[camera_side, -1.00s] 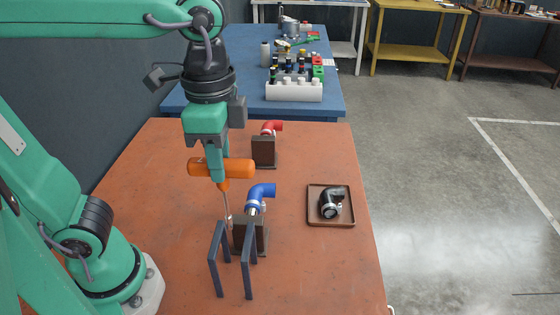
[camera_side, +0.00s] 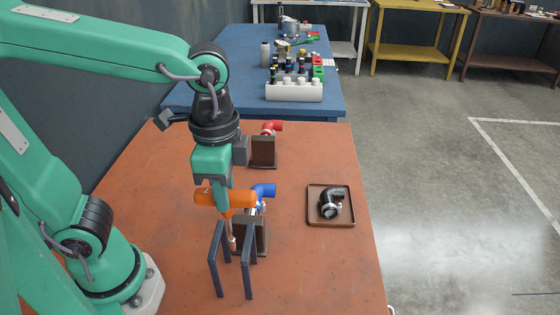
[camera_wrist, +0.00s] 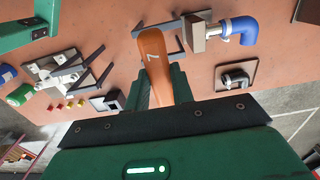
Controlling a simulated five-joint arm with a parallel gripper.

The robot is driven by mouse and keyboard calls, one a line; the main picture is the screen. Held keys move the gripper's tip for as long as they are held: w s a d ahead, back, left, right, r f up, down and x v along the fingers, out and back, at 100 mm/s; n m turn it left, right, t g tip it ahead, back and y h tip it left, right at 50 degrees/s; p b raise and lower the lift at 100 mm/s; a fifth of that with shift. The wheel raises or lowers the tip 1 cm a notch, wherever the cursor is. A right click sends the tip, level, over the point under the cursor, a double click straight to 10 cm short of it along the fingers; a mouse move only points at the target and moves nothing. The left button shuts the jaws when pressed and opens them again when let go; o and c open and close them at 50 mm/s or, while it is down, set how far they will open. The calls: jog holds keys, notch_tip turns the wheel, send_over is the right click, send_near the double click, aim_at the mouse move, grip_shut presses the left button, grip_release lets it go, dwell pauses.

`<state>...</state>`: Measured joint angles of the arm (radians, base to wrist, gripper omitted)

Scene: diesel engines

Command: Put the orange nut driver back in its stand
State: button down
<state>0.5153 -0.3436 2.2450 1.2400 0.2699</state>
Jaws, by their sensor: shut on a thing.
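The orange nut driver (camera_side: 241,199) has a thick orange handle lying crosswise and a thin shaft pointing down. My gripper (camera_side: 222,203) is shut on the handle. The stand (camera_side: 215,262) is a pair of dark blue-grey upright frames near the front of the orange table. The handle is above the frames. The shaft's lower end appears in the gap near their tops; whether it touches is unclear. In the wrist view part of a dark frame (camera_wrist: 172,27) shows beside the handle.
A blue elbow fitting (camera_side: 264,190) on a brown block (camera_side: 262,236) stands close behind the stand. A red elbow (camera_side: 272,127) on another block is farther back. A black elbow (camera_side: 330,202) lies in a brown tray (camera_side: 345,221) at right. The table's front right is clear.

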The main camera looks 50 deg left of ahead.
aim_at(228, 216)
jog(key=shift+f, duration=4.55)
jog(key=c, duration=0.8)
grip_release()
jog(key=shift+o, duration=0.2)
jog(key=shift+r, duration=1.9)
jog(key=shift+r, duration=2.85)
